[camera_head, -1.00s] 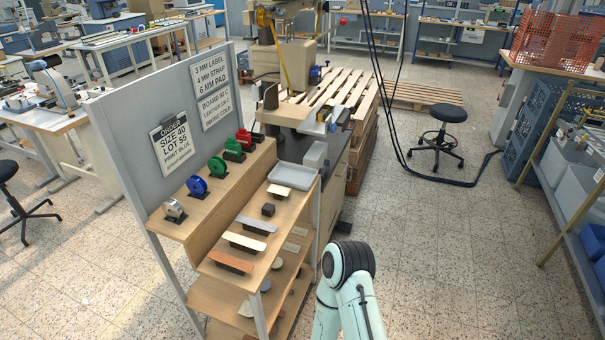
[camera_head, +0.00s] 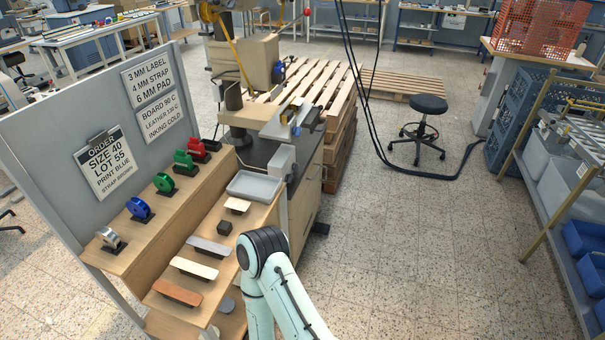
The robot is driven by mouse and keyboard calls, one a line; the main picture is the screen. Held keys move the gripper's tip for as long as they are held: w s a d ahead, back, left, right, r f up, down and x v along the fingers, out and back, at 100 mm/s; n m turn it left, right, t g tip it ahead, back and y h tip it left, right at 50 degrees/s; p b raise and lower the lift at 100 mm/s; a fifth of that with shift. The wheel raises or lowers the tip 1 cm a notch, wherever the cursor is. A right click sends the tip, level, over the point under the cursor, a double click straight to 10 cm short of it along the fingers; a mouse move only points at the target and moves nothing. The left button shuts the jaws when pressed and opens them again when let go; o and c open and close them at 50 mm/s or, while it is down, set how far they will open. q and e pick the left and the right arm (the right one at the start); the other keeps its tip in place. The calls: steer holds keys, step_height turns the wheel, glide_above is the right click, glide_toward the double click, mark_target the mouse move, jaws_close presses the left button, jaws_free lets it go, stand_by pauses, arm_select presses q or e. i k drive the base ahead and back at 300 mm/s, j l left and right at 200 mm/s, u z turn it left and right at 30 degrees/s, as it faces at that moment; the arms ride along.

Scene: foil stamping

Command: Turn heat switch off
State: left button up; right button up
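I cannot make out a heat switch in this view. A stamping machine (camera_head: 243,58) with a grey column stands on a dark-topped cabinet behind the shelf unit. A small white box (camera_head: 283,160) stands at the front of that cabinet; whether it carries a switch is too small to tell. One pale arm of mine, with a black joint, rises at the bottom centre in front of the shelf. Neither of my grippers is in view.
A wooden shelf (camera_head: 158,248) holds foil rolls, strips and a grey tray (camera_head: 254,187). A grey board (camera_head: 60,135) carries order signs. Wooden pallets (camera_head: 325,100) stand behind. A black stool (camera_head: 424,125) and blue crates are right. The floor right of my arm is clear.

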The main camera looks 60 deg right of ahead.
mark_target(289, 178)
steer(key=i+l, duration=0.1)
steer(key=l, duration=4.2)
steer(key=i, duration=0.05)
